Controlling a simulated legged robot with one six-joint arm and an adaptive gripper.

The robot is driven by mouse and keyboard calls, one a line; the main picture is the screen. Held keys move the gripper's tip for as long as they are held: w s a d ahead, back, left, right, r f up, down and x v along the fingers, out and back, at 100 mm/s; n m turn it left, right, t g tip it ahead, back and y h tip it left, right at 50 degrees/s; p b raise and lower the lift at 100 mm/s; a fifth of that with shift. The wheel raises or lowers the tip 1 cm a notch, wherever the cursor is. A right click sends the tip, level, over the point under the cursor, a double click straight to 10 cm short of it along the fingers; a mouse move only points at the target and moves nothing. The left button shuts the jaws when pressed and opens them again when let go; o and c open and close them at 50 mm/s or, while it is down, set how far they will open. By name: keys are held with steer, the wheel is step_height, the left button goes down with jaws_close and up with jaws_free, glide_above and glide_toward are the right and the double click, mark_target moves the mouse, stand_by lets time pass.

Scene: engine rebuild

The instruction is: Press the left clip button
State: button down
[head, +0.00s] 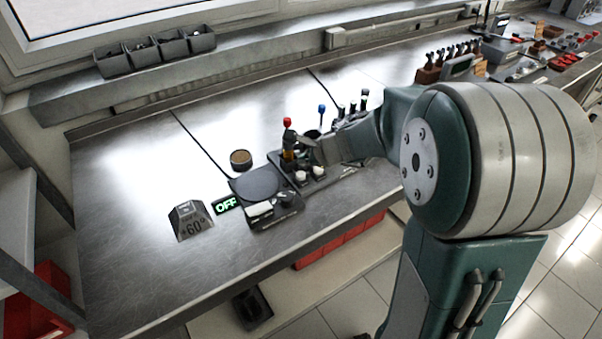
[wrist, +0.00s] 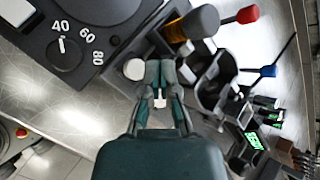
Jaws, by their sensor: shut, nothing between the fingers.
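Two round white buttons sit on the dark holder (head: 283,179). The left one (head: 300,176) shows in the head view, with the right one (head: 318,170) just beside it. In the wrist view the left button (wrist: 134,69) lies just left of my fingertips, and the right one (wrist: 187,74) is just right of them, partly hidden. My gripper (wrist: 160,66) is shut and empty, with its tips between the two buttons. I cannot tell whether it touches anything. In the head view my gripper (head: 318,151) is small and merges with the holder.
A hotplate (head: 256,184) with a dial (wrist: 64,53) adjoins the holder on the left. A red-topped tool (head: 287,123) and a blue-topped tool (head: 322,109) stand upright close to my gripper.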

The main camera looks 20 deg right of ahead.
mark_target(303, 174)
steer(key=shift+d+f, duration=0.15)
steer(key=shift+f, duration=0.6)
steer(key=shift+a+f, duration=0.15)
steer(key=shift+a, duration=0.45)
steer(key=shift+d, duration=0.4)
steer(key=shift+a, duration=0.25)
steer(key=shift+d, duration=0.15)
steer(key=shift+f, duration=0.35)
steer(key=shift+s+f, duration=0.1)
steer(key=shift+f, duration=0.35)
steer(key=shift+r, duration=0.1)
stand_by(0.4)
steer(key=shift+r, duration=0.8)
